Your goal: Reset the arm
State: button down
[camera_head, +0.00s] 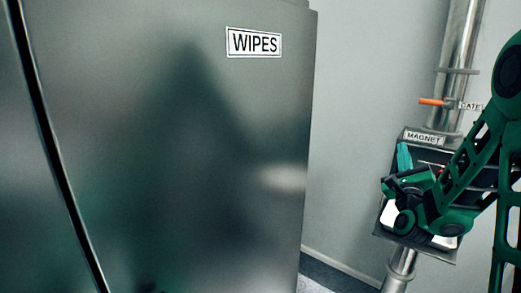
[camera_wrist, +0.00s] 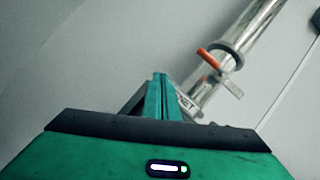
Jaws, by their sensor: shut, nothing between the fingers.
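My gripper (camera_head: 404,157) is at the right of the head view, on my green arm, with its teal fingers pointing up. It is in front of a metal box labelled MAGNET (camera_head: 424,138) and hides part of it. In the wrist view the two fingers of my gripper (camera_wrist: 160,78) stand side by side, closed together with nothing between them. Part of the MAGNET label shows behind them. I cannot tell how far the fingers are from the box.
A large grey metal cabinet labelled WIPES (camera_head: 180,150) fills the left. A steel pipe (camera_head: 459,45) with an orange-handled valve (camera_head: 432,102) rises above the box; the handle also shows in the wrist view (camera_wrist: 208,58). Bare wall (camera_head: 355,130) lies between cabinet and box.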

jog(key=s+a+f+n+g+y, duration=0.1)
jog(key=s+f+n+g+y, duration=0.2)
jog(key=s+f+n+g, duration=0.45)
jog(key=s+a+f+n+g+y, duration=0.1)
jog(key=s+f+n+g+y, duration=0.2)
jog(key=n, duration=0.7)
jog(key=s+f+n+g, duration=0.1)
jog(key=s+n+g, duration=0.2)
jog(key=s, duration=0.7)
jog(key=s+a+f+n+g+y, duration=0.1)
jog(key=s+g, duration=0.3)
jog(key=s, duration=0.6)
jog(key=s+a+f+n+g+y, duration=0.1)
jog(key=s+f+n+g, duration=0.2)
jog(key=s, duration=0.7)
jog(key=shift+s+a+n+g, duration=0.25)
jog(key=shift+n+g, duration=0.2)
jog(key=shift+n, duration=0.4)
jog(key=shift+f, duration=0.1)
jog(key=shift+w+f, duration=0.25)
jog(key=shift+w, duration=0.4)
